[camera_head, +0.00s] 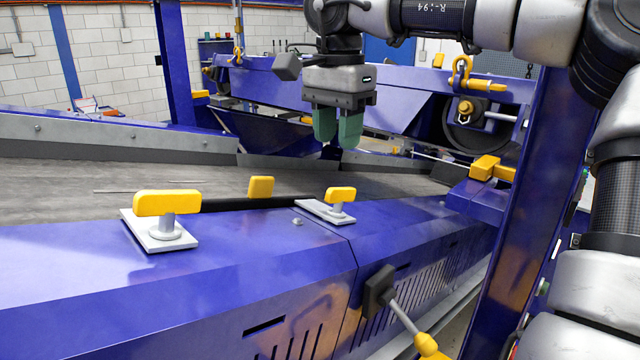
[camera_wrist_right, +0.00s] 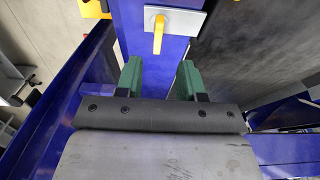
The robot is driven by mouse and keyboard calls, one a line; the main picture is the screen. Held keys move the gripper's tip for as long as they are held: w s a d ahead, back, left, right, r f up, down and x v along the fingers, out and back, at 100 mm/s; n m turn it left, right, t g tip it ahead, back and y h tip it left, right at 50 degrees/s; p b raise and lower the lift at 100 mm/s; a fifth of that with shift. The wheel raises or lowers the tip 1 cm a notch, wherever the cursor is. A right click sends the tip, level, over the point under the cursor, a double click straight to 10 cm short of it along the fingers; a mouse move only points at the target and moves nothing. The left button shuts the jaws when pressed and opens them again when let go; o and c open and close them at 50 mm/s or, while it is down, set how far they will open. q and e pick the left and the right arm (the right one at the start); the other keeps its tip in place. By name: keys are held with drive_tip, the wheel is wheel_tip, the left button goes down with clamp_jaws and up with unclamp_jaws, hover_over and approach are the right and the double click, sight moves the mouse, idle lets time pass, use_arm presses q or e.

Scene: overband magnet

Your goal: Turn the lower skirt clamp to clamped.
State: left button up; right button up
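Two clamps with yellow handles sit on pale plates on the blue conveyor frame. The nearer clamp (camera_head: 167,203) is at the left in the head view; the farther, smaller clamp (camera_head: 340,195) is right of centre. I cannot tell by label which is the lower one. My right gripper (camera_head: 338,135) has green fingers pointing down, apart and empty, and shows above and behind the farther clamp. In the right wrist view a yellow clamp handle (camera_wrist_right: 158,28) on a pale plate (camera_wrist_right: 183,22) lies ahead of the open right gripper (camera_wrist_right: 159,78), not touched. My left gripper is out of view.
A grey belt (camera_head: 60,188) runs behind the clamps, with another yellow block (camera_head: 261,187) at its near edge. A blue post (camera_head: 540,170) stands at the right. A dark square plate on a rod (camera_head: 378,291) sticks out in front of the frame.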

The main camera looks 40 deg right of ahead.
hover_over(337, 188)
drive_tip(key=f, duration=0.4)
drive_tip(key=shift+s+f+p, duration=0.15)
drive_tip(key=shift+s+p, duration=0.1)
drive_tip(key=shift+p, duration=0.15)
drive_tip(key=f, duration=0.3)
drive_tip(key=f+p, duration=0.1)
drive_tip(key=f, duration=0.1)
drive_tip(key=shift+w+f, duration=0.3)
drive_tip(key=shift+f, duration=0.15)
drive_tip(key=shift+s, duration=0.1)
drive_tip(key=shift+c, duration=0.3)
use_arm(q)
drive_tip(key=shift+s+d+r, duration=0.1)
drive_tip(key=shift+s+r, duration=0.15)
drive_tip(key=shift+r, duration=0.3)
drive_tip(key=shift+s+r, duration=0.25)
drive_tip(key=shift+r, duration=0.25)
use_arm(e)
clamp_jaws()
